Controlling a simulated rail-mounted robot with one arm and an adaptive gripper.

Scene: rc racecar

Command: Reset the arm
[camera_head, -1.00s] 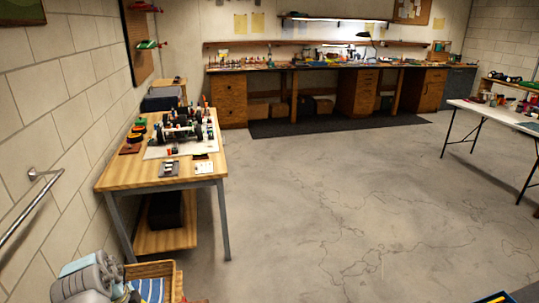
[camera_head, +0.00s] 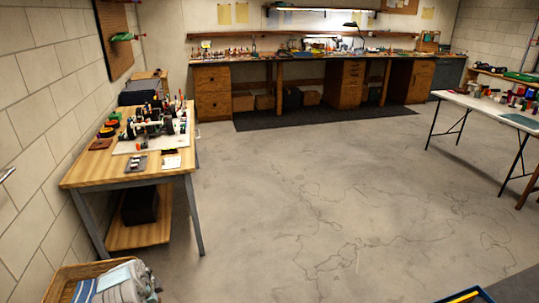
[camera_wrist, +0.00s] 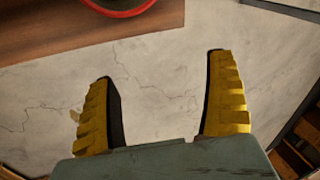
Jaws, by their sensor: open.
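My gripper (camera_wrist: 162,105) shows in the wrist view with its two yellow ridged fingers spread wide apart. Nothing is between the fingers, and the cracked grey floor (camera_wrist: 160,90) shows through the gap. My gripper is not visible in the head view.
A wooden table (camera_head: 85,178) with a partly built car (camera_head: 155,125) stands at the left. A long workbench (camera_head: 300,57) lines the back wall and a white folding table (camera_head: 480,108) stands at the right. A wicker basket (camera_head: 65,283) is at lower left. The middle floor is clear.

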